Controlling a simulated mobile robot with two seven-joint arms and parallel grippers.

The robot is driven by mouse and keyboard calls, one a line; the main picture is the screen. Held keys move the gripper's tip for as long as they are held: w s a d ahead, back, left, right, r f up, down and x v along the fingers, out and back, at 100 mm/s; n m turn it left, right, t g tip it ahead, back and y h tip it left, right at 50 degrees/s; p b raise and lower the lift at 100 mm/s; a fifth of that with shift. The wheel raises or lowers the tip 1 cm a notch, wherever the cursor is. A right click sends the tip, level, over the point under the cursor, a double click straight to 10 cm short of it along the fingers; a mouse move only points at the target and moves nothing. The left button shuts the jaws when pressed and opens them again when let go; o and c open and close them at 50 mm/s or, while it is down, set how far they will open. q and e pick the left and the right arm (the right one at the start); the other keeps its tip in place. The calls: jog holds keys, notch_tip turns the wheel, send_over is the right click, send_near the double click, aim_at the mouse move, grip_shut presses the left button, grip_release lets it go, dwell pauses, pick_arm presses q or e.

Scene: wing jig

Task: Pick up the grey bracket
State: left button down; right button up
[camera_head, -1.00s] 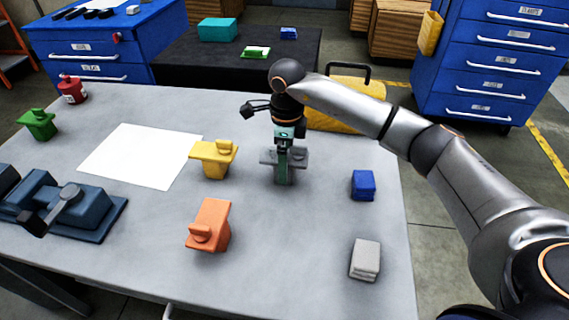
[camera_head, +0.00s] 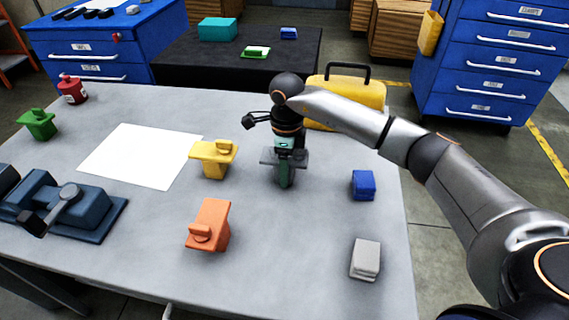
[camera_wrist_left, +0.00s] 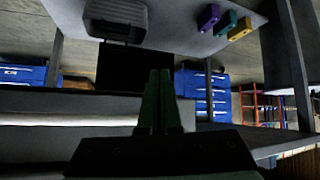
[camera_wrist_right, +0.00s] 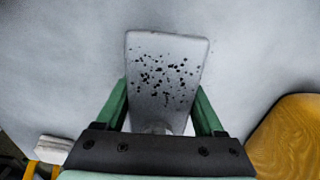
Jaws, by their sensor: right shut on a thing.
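The grey bracket (camera_head: 298,160) stands upright on the table, right of the yellow bracket, with its flat top plate showing. My right gripper (camera_head: 285,178) reaches down over it from above and is shut on it. In the right wrist view the bracket's speckled grey plate (camera_wrist_right: 165,75) lies between the two green fingers (camera_wrist_right: 161,108). The gripper hides part of the bracket's stem in the head view. I see no clear gap under the bracket. My left gripper (camera_wrist_left: 160,75) shows only in its own wrist view, with its fingers together and nothing between them.
On the table (camera_head: 300,270) stand a yellow bracket (camera_head: 213,155), an orange bracket (camera_head: 210,225), a blue block (camera_head: 363,185) and a light grey block (camera_head: 366,260). A white sheet (camera_head: 142,155) lies left. A yellow case (camera_head: 350,90) is behind my right arm.

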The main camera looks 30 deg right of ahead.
grip_shut()
jog(key=shift+r, duration=0.1)
